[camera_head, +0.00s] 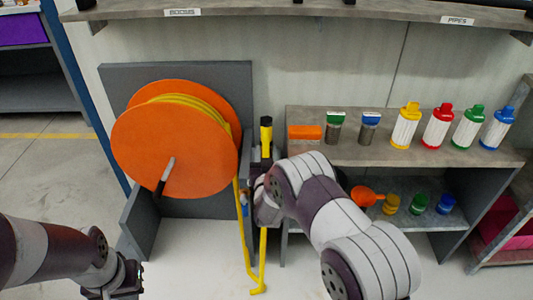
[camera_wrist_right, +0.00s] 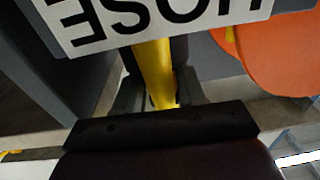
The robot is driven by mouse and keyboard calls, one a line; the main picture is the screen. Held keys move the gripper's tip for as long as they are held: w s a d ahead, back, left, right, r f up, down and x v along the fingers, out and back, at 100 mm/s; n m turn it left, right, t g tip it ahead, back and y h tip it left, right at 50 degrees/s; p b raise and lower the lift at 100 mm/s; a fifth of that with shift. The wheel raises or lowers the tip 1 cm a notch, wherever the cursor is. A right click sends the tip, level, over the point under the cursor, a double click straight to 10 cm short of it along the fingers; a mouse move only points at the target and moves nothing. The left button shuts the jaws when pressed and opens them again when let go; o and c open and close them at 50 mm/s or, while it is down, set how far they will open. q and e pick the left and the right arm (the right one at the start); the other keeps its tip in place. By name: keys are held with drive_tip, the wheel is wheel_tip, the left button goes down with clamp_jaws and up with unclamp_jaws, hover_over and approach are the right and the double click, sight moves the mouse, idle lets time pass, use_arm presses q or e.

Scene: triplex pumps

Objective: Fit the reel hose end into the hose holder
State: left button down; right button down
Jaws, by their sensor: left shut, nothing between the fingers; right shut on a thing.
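The orange hose reel (camera_head: 170,150) stands at the left in the head view, with yellow hose wound on it. The yellow hose (camera_head: 263,262) hangs from the reel to the floor and bends back up to my right gripper (camera_head: 262,190). The hose end (camera_head: 266,133), yellow with a black tip, points up above the gripper. My right gripper is shut on it; the fingers are partly hidden by my arm. The wrist view shows the yellow hose (camera_wrist_right: 155,72) between the fingers, close to a white HOSE sign (camera_wrist_right: 150,20). I cannot make out the holder's seat. My left gripper (camera_head: 112,290) is shut and empty, low at the left, partly cut off.
A shelf unit (camera_head: 300,158) right of the hose carries several coloured bottles (camera_head: 438,128) and cans. A long shelf (camera_head: 300,12) runs above. A grey panel (camera_head: 235,80) stands behind the reel. The floor (camera_head: 200,270) in front is clear.

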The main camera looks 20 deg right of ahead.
drive_tip(key=shift+f, duration=0.35)
drive_tip(key=c, duration=0.6)
unclamp_jaws()
drive_tip(key=p+v, duration=0.3)
drive_tip(key=v, duration=0.9)
drive_tip(key=shift+s+a, duration=0.1)
drive_tip(key=shift+s, duration=0.25)
drive_tip(key=shift+f, duration=0.1)
